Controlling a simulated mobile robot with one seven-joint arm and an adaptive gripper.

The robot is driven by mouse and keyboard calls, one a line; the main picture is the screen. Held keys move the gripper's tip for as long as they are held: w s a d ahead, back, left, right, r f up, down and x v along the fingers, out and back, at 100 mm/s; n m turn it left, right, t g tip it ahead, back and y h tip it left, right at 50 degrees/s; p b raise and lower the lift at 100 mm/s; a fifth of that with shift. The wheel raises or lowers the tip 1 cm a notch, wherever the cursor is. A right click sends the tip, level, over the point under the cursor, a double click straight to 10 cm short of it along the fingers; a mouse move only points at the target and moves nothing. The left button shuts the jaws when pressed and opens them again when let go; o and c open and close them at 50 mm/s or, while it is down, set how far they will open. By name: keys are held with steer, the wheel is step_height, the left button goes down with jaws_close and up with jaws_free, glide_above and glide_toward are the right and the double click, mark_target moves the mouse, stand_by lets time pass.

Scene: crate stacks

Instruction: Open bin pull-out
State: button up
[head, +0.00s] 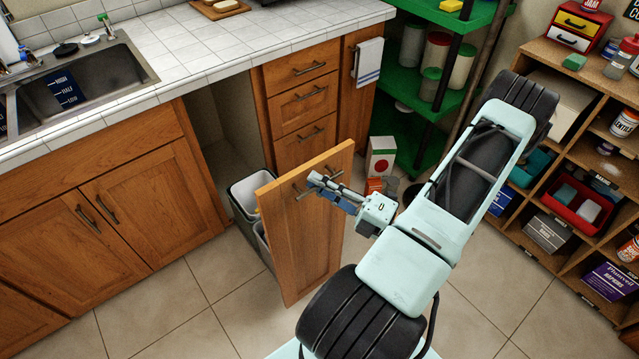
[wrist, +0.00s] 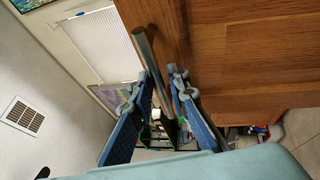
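The bin pull-out stands drawn out from the cabinet, with its tall wooden front panel (head: 310,235) facing my arm. Behind the panel, a grey bin with a white rim (head: 245,190) shows, and part of a second bin beside it. My gripper (head: 318,184) is at the bar handle near the top of the panel. In the wrist view, the metal handle bar (wrist: 146,50) runs between the two blue fingers (wrist: 163,85). The fingers stand apart with gaps beside the bar, so they look open around it. The wooden panel (wrist: 240,60) fills the upper right there.
A green shelf (head: 412,130) and a wooden shelf unit (head: 570,225) with goods stand at the right. The tiled floor (head: 165,310) at front left is clear.

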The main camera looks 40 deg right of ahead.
steer(key=v, duration=1.2)
stand_by(0.3)
